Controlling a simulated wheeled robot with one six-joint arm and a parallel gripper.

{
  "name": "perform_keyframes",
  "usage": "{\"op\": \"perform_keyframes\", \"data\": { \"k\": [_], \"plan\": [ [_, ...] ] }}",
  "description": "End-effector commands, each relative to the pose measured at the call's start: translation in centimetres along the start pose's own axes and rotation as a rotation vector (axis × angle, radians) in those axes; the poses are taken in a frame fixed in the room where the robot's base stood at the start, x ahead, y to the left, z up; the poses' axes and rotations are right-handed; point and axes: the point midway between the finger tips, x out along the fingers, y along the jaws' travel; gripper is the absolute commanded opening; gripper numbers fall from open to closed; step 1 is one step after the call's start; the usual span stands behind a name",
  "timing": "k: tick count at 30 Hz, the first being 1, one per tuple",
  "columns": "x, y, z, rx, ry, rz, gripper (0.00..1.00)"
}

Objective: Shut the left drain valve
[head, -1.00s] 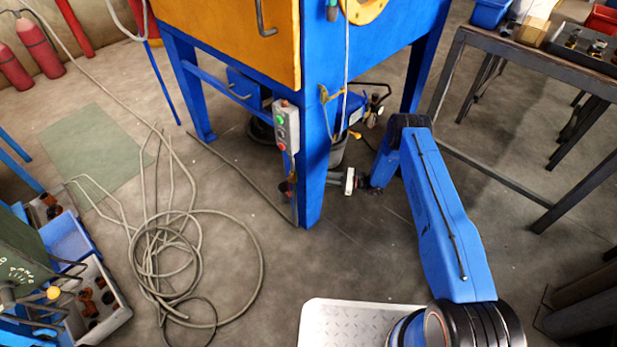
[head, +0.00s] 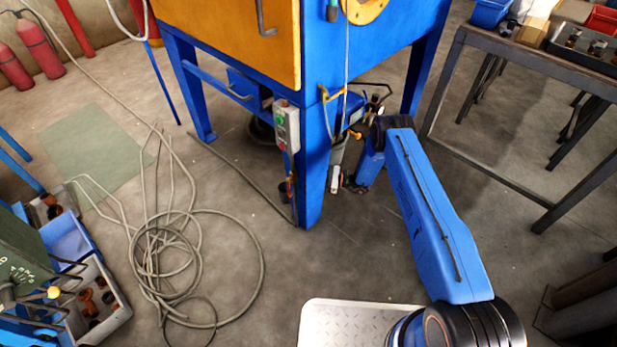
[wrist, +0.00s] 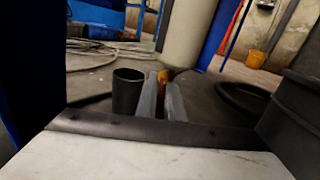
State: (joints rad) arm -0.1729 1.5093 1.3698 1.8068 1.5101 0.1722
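The blue-legged orange cabinet (head: 230,40) stands at the back centre. Low beside its front leg (head: 313,170), in the head view, is a small dark and reddish fitting (head: 289,187), which may be the left drain valve; its lever position is too small to tell. My gripper (head: 335,180) is low, just right of that leg, which partly hides it. In the wrist view, the two grey fingers (wrist: 162,97) are close together, with an orange-red part (wrist: 165,76) in line with the narrow gap. I cannot tell whether they touch it. A dark upright cylinder (wrist: 128,92) stands just left of the fingers.
A switch box (head: 286,127) is on the cabinet's front leg. A coiled hose (head: 170,255) lies on the floor at left. Bins of parts (head: 95,300) stand at lower left, and a metal table (head: 500,55) stands at right. The floor between is mostly clear.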

Motion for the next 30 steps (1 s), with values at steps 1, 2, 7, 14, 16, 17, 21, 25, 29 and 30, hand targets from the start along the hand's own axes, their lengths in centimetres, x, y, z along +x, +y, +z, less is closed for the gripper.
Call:
{"op": "perform_keyframes", "data": {
  "k": [1,2,7,14,16,17,21,25,29,30],
  "plan": [
    [0.0,0.0,-0.1,0.001,0.002,-0.001,0.00],
    [0.0,0.0,-0.1,0.001,0.003,-0.001,0.00],
    [0.0,0.1,-0.2,0.000,0.005,-0.001,0.00],
    [-0.1,-0.1,-0.3,-0.036,0.030,0.001,0.00],
    [-0.2,-0.2,-0.3,-0.063,0.049,0.003,0.00],
    [-0.2,-0.2,-0.4,-0.077,0.058,0.004,0.00],
    [-0.4,-0.4,-0.6,-0.157,0.114,0.008,0.00],
    [-0.7,-0.8,-0.7,-0.252,0.178,0.013,0.00],
    [-0.9,-1.1,-0.8,-0.356,0.247,0.019,0.00],
    [-1.0,-1.2,-0.9,-0.387,0.268,0.022,0.00]
  ]
}}
